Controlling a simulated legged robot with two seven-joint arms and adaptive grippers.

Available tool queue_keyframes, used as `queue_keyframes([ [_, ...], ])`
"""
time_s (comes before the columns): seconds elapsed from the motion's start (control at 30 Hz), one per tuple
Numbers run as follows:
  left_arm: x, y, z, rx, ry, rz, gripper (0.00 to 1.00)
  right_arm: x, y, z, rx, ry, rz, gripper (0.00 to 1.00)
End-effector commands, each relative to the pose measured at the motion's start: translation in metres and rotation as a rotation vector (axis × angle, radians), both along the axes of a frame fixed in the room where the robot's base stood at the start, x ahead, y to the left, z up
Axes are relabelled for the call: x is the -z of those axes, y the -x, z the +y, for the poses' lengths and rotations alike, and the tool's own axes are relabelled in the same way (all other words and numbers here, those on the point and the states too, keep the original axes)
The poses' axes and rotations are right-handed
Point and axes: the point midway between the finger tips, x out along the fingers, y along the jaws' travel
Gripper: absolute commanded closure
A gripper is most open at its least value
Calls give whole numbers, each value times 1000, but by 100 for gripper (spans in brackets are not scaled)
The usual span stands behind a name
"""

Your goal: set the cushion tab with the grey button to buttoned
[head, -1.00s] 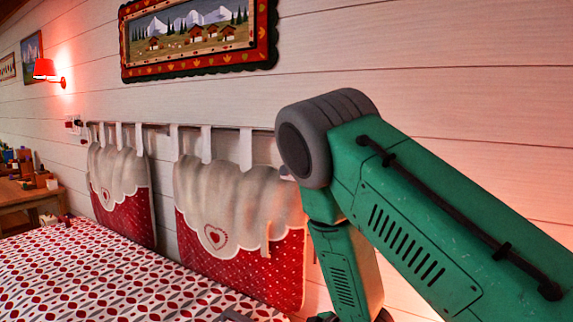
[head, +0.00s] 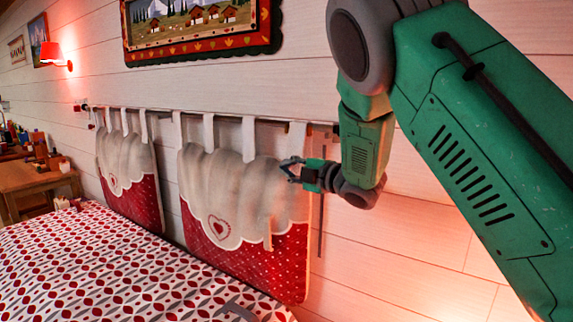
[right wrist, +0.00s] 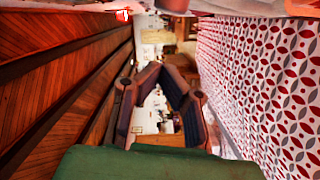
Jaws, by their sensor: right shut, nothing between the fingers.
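Two red and cream cushions hang by pale fabric tabs from a rail on the wall in the head view. On the right cushion (head: 225,185), several tabs run up to the rail (head: 270,122). One pale strip (head: 267,234) hangs down loose over its front, near the right side. I cannot make out a grey button or which tab has it. My right gripper (head: 290,170) is shut and empty by the cushion's upper right part, above the strip. I cannot tell whether it touches the cloth. Its closed fingers show in the right wrist view (right wrist: 155,70). My left gripper is out of view.
The left cushion (head: 128,165) hangs beside it. A bed with a patterned cover (head: 110,265) lies below, with an unclear grey shape (head: 238,311) at its near edge. A framed picture (head: 200,28) and a red lamp (head: 52,54) are on the wall.

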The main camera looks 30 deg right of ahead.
Motion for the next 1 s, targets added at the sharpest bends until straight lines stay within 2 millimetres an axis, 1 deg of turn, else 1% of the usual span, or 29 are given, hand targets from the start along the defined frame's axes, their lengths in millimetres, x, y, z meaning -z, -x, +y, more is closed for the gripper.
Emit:
queue_keyframes([
  [0.03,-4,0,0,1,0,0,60,0,-11,3,-3,2,1,100],
  [0.1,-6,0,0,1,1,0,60,0,-24,8,-1,2,0,100],
  [0.2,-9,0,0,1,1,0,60,4,-30,-8,3,1,1,100],
  [0.3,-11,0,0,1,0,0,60,5,-35,-15,1,3,1,100],
  [0.5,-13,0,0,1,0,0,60,8,-39,-24,1,3,1,100],
  [0.83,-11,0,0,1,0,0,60,10,-39,-28,1,4,-1,100],
  [0.93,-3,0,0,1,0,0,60,15,-40,-31,1,29,-10,100],
  [1.0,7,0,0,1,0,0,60,20,-42,-34,1,62,-24,100],
])
